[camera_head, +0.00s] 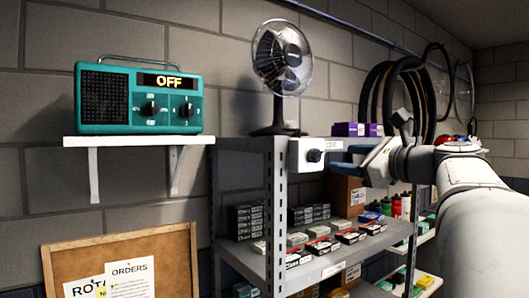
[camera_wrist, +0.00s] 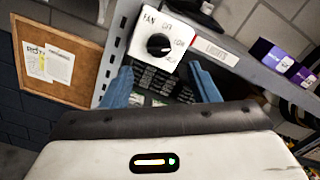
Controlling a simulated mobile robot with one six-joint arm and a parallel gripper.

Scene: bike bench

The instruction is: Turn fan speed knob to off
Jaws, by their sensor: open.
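The fan speed knob (camera_head: 314,155) is a black round dial on a white box (camera_head: 297,165) fixed to the front of the metal shelf's post. In the wrist view the knob (camera_wrist: 159,45) faces me on the white box (camera_wrist: 138,46), with small black lettering around it. A pale pointer mark shows on the knob; I cannot tell surely which label it points to. The desk fan (camera_head: 283,58) stands on the shelf top behind the box. My gripper (camera_head: 338,158) is open, its blue fingers (camera_wrist: 160,72) spread either side of the knob's line, short of it and not touching.
A green radio (camera_head: 138,100) with an "OFF" display sits on a white wall shelf (camera_head: 110,141) at left. Purple boxes (camera_head: 347,129) stand on the shelf top beside my gripper. A "LIGHTS" label (camera_wrist: 212,48) is on the shelf edge. A corkboard (camera_head: 176,255) is lower left.

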